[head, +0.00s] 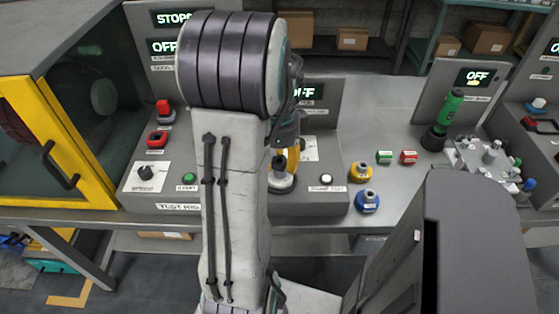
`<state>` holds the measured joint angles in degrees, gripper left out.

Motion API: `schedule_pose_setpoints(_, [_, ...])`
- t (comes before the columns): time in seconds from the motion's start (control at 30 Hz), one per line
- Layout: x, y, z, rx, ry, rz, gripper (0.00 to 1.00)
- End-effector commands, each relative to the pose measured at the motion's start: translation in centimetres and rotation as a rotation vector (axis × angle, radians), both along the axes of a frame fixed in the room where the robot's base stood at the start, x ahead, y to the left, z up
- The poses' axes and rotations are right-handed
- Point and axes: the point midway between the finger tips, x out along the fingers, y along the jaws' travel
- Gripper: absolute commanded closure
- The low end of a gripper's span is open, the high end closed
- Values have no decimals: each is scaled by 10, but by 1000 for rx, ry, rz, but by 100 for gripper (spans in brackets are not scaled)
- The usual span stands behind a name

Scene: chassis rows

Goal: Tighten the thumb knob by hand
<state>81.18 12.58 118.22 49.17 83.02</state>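My arm rises through the middle of the head view and hides part of the bench. My gripper (287,138) shows only in part at the arm's right edge, pointing down. Its fingertips are not clear, so I cannot tell whether it is open or shut. Just below it is a black knob (279,162) on a pale round base, beside a yellow part (293,158). I cannot tell whether the gripper touches this knob. Another black knob (145,172) sits on a white plate on the left panel. Which one is the thumb knob is not clear.
A yellow-framed cabinet door (75,150) stands at left. Red buttons (163,107) and a green button (189,178) are on the test rig panel. Yellow and blue round pieces (367,200), a green torch-like tool (447,112) and a fittings tray (487,160) lie to the right.

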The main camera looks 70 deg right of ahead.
Motion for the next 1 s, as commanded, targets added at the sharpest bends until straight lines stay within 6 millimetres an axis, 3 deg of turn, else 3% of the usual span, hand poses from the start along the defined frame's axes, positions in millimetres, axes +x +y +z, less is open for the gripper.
schedule_pose_setpoints(0.27, [0, 0, -1, 1, 0, 1, 84])
schedule_pose_setpoints(0.57, [0, 0, -1, 0, 0, -58, 84])
schedule_pose_setpoints(1.0, [1, 0, -1, -8, -4, -463, 84])
